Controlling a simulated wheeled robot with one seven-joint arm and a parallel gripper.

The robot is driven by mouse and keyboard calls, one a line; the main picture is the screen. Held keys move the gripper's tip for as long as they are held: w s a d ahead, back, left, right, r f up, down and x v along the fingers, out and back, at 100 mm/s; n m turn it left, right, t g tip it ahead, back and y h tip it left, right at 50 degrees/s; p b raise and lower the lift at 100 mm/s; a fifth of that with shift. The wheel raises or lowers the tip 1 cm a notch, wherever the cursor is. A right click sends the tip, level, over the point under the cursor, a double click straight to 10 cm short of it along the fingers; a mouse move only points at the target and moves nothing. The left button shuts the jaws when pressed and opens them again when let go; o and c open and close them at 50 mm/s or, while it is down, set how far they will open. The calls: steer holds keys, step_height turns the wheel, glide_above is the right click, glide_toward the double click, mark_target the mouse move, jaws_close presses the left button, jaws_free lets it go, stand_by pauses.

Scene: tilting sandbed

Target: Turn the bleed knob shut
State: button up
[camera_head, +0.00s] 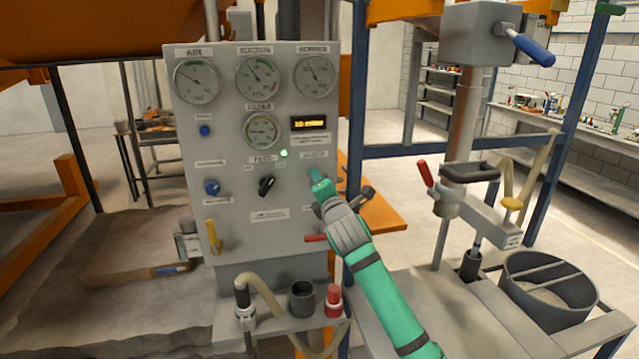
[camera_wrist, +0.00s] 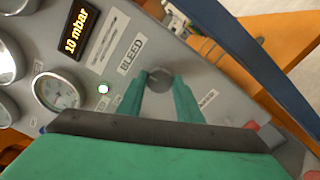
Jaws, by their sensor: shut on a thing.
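The bleed knob (camera_wrist: 160,78) is a small round grey knob on the sloping grey panel in the wrist view, beside a label reading BLEED. The green fingers of my gripper (camera_wrist: 158,86) stand on either side of it, shut on the knob. In the head view my gripper (camera_head: 320,182) reaches the right side of the upright panel (camera_head: 230,245) from the lower right. There the gripper hides the knob. The knob's turn angle cannot be told. The display (camera_wrist: 77,33) reads 10 mbar in the wrist view.
The panel also holds several gauges, a black feed knob (camera_head: 266,186), a blue knob (camera_head: 211,187) and a yellow lever (camera_head: 214,237). A green light (camera_head: 283,153) is lit. A blue post (camera_head: 362,190) stands close to the right of my gripper.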

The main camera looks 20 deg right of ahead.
steer(key=shift+f, duration=0.1)
steer(key=o, duration=1)
steer(key=shift+o, duration=0.2)
steer(key=s+a, duration=0.1)
steer(key=s, duration=0.9)
steer(key=shift+s+a, duration=0.35)
